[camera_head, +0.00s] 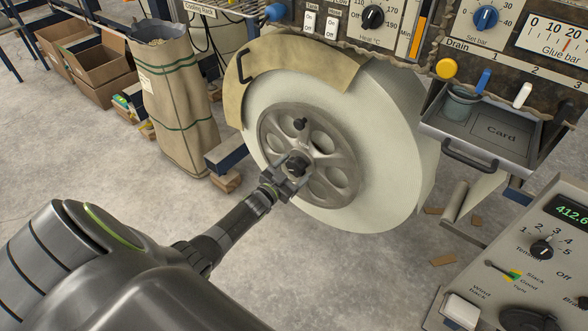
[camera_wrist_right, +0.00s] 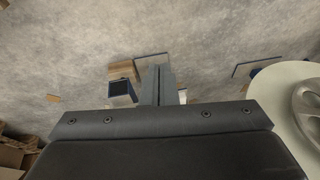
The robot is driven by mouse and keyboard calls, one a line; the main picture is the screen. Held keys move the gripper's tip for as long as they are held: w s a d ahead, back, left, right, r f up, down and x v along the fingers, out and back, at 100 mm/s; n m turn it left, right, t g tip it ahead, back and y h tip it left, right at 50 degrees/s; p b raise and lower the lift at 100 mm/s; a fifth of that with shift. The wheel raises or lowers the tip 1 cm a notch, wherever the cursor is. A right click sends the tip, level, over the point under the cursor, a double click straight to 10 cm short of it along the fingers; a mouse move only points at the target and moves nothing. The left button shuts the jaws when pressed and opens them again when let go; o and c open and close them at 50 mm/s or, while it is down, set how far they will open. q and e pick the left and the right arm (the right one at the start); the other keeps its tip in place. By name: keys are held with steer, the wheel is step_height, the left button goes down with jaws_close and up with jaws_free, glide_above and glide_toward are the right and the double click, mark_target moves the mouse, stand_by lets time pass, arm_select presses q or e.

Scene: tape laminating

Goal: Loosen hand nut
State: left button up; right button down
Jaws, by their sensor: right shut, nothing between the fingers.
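The dark hand nut (camera_head: 296,166) sits at the centre of the grey spoked hub (camera_head: 333,186) on the front of a large white roll (camera_head: 396,140). My left gripper (camera_head: 288,176) is right at the nut, coming in from the lower left; its fingertips overlap the nut. I cannot tell whether the fingers grip the nut or stand open around it. In the right wrist view, my right gripper (camera_wrist_right: 158,84) is shut and empty above the floor. The roll (camera_wrist_right: 277,95) and hub (camera_wrist_right: 307,103) show at that view's right edge, apart from the right gripper.
A dark knob (camera_head: 300,124) sticks out of the hub above the nut. A tan curved cover (camera_head: 262,70) wraps the roll's upper left. A drawer (camera_head: 487,130) and control box (camera_head: 530,265) stand at right. A tall sack (camera_head: 174,95) and cardboard boxes (camera_head: 95,62) stand at left.

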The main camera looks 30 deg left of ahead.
arm_select(q)
steer(key=shift+o, duration=0.2)
steer(key=shift+s, duration=0.3)
steer(key=s+a+p, duration=0.1)
steer(key=s+p, duration=0.2)
steer(key=s, duration=1.3)
steer(key=shift+s+a+p, duration=0.15)
steer(key=shift+s+p, duration=0.15)
steer(key=shift+s, duration=0.05)
arm_select(e)
steer(key=shift+g+h, duration=0.3)
steer(key=shift+g, duration=0.6)
steer(key=f, duration=0.1)
steer(key=s+d+f, duration=0.1)
steer(key=f, duration=0.1)
steer(key=shift+s+d+f, duration=0.15)
steer(key=shift+s+f, duration=0.15)
steer(key=shift+s, duration=0.05)
